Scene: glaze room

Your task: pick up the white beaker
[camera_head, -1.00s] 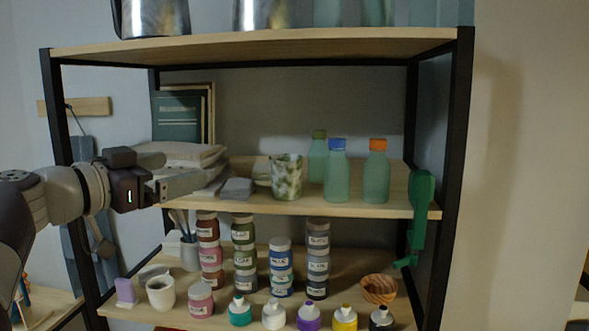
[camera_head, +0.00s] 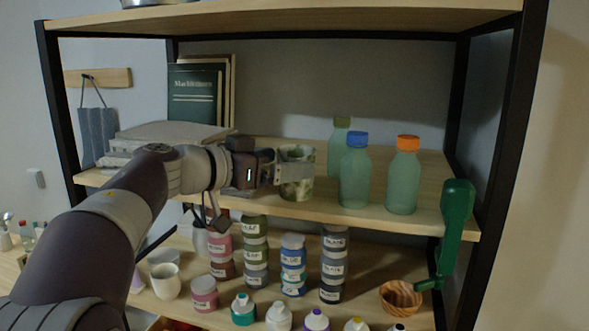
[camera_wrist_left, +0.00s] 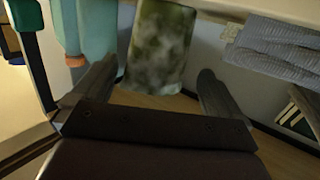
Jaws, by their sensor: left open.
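The only beaker-shaped thing on the middle shelf is a white one mottled with green (camera_head: 297,190). It stands upright, left of the bottles. My left gripper (camera_head: 288,168) is open at the beaker, and one finger covers part of its front in the head view. In the left wrist view, which looks upside down, the beaker (camera_wrist_left: 155,45) shows between the two spread fingers of the left gripper (camera_wrist_left: 158,72). I cannot tell whether either finger touches it. My right gripper is not in view.
Green bottles with blue (camera_head: 355,180) and orange (camera_head: 403,180) caps stand right of the beaker, another behind them. A green tool (camera_head: 455,220) hangs at the right. Stacked jars (camera_head: 255,250) fill the shelf below.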

